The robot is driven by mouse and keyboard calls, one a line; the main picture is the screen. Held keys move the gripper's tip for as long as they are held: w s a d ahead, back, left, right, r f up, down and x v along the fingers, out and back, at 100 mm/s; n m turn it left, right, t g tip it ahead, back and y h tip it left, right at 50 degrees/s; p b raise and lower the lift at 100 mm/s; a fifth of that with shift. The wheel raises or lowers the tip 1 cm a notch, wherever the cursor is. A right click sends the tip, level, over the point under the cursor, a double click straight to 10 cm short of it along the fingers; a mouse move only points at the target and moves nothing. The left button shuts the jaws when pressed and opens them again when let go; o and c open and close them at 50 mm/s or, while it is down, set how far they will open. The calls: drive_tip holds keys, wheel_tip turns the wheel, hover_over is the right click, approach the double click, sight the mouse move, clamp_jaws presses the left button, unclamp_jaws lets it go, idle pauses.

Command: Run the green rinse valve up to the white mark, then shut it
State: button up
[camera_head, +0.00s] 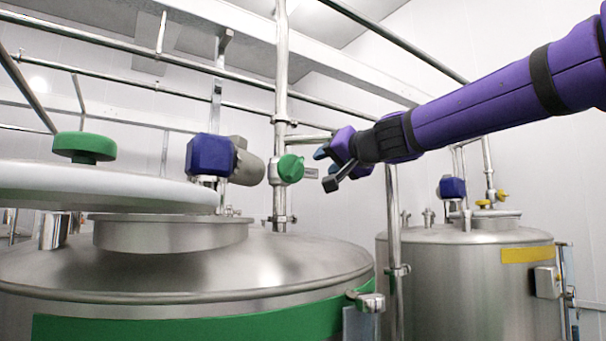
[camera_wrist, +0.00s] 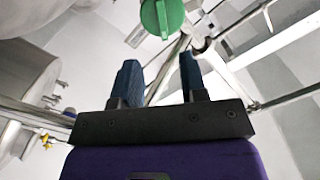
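A green valve handle (camera_head: 289,168) sits on the vertical steel pipe above the near tank, in the middle of the head view. In the wrist view the green handle (camera_wrist: 162,16) is at the top, beyond my fingertips, with a raised rib across its face. My gripper (camera_head: 328,168) is just to the right of the handle and apart from it. In the wrist view my gripper (camera_wrist: 159,72) has its two blue-tipped fingers well apart with nothing between them. I cannot make out a white mark on the valve.
A small grey label plate (camera_head: 311,172) is by the valve. A blue motor (camera_head: 209,156) is left of it. A green handwheel (camera_head: 85,147) stands over the near tank's raised lid (camera_head: 110,186). A vertical pipe (camera_head: 393,225) runs below my arm. A second tank (camera_head: 468,290) is at right.

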sight(297, 167)
drive_tip(key=x, duration=1.2)
drive_tip(key=shift+w+d+r, duration=0.1)
drive_tip(key=shift+w+r, duration=0.15)
drive_tip(key=shift+r, duration=0.15)
drive_tip(key=shift+c, duration=0.4)
clamp_jaws()
